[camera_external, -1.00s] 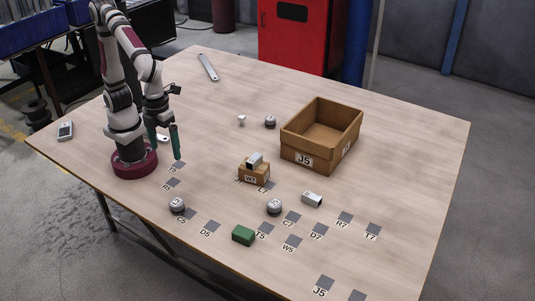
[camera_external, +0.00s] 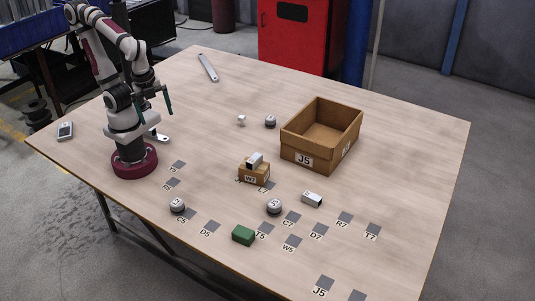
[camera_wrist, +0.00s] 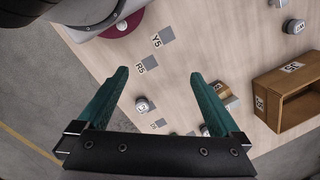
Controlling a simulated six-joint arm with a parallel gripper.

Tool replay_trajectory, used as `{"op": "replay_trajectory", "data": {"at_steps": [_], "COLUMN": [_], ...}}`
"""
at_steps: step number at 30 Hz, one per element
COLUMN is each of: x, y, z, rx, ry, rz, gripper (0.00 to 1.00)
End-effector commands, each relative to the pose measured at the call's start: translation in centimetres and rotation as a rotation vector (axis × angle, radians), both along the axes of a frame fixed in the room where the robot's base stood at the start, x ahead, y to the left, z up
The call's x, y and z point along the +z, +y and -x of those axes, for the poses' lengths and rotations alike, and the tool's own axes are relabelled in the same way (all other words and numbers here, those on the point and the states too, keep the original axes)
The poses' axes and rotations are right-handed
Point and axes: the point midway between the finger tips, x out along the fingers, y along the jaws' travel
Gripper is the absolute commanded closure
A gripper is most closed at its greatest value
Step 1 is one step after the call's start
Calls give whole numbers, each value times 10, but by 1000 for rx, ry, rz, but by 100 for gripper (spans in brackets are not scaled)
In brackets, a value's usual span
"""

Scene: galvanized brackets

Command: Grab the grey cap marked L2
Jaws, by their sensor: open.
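Three rounded grey caps are on the table. One (camera_external: 177,206) stands at the front left near patch C5 and shows in the wrist view (camera_wrist: 142,104) between my fingers, some way below them. A second (camera_external: 274,207) stands near patch C7. A third (camera_external: 270,122) stands left of the big box and shows at the upper right of the wrist view (camera_wrist: 294,27). Their marks are too small to read surely, so I cannot tell which is L2. My gripper (camera_external: 153,104) is open and empty, high above the table near my base; its teal fingers (camera_wrist: 159,73) are wide apart.
An open cardboard box marked J5 (camera_external: 304,159) stands at the back right. A small carton (camera_external: 254,175) bears a metal piece (camera_external: 254,160). A green block (camera_external: 243,235), a silver-white piece (camera_external: 312,199), a white cube (camera_external: 241,120) and flat grey patches lie about. The left middle is clear.

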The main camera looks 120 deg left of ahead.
Motion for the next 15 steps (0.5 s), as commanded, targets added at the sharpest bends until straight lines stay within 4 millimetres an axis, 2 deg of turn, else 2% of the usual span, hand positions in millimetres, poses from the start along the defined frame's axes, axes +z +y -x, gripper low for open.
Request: {"op": "replay_trajectory", "data": {"at_steps": [2,5,8,10,15], "x": [-10,-13,-12,-12,-12], "y": [5,6,6,6,6], "z": [13,15,15,14,14], "rx": [68,84,83,82,80], "ry": [-8,-10,-8,-8,-8], "rz": [-11,-14,-13,-13,-13], "gripper": [0,2,20,28,28]}}
